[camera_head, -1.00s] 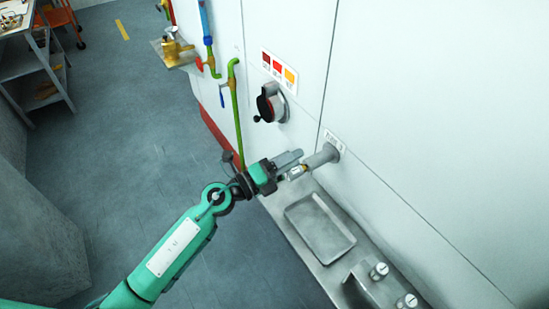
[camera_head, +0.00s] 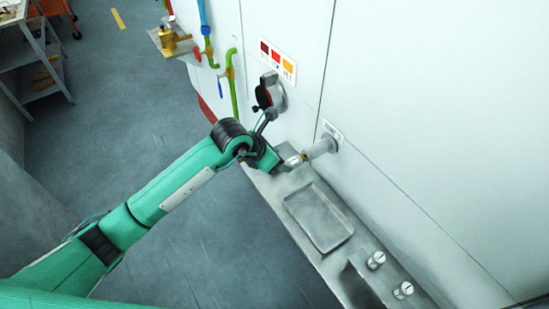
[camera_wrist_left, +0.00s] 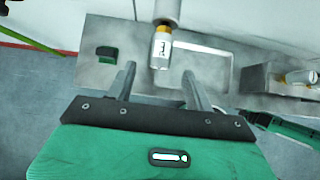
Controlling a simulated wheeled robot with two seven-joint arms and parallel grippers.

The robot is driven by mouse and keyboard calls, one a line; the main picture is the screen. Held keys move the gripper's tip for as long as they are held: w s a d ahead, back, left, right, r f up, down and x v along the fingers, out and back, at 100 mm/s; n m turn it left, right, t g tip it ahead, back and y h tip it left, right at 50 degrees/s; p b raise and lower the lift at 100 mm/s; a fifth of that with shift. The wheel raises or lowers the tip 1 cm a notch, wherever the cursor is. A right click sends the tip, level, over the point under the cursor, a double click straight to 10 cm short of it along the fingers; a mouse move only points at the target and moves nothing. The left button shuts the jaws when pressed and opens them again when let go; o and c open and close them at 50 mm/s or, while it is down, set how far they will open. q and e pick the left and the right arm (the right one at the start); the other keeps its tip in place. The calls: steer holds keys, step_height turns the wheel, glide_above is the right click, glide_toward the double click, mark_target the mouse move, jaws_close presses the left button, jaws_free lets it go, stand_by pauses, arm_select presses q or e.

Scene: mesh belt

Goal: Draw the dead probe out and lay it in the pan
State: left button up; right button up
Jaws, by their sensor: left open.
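The probe (camera_head: 295,160) is a short light cylinder with an orange-yellow band, seated in a grey tube (camera_head: 320,148) that sticks out from the white wall. In the left wrist view the probe (camera_wrist_left: 161,48) points toward my left gripper (camera_wrist_left: 159,72). My left gripper's two fingers are spread, one on each side of the probe's free end, with visible gaps. In the head view the gripper (camera_head: 284,165) is at the probe's end, partly hidden by my wrist. The shallow metal pan (camera_head: 344,238) lies empty on the ledge below. My right gripper is not in view.
A black-and-red rotary handle (camera_head: 268,97) and green pipe (camera_head: 233,85) are on the wall beyond my wrist. A small green-and-black block (camera_wrist_left: 107,54) sits on the ledge.

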mark_target(288, 162)
arm_select(q)
steer(key=b+x, duration=0.3)
steer(key=x, duration=0.2)
steer(key=shift+f, duration=0.3)
steer(key=shift+b+x, duration=0.95)
steer(key=shift+b, duration=0.1)
steer(key=shift+w+d+r, duration=0.1)
steer(key=shift+r, duration=0.05)
steer(key=c, duration=0.9)
steer(key=shift+c, duration=0.2)
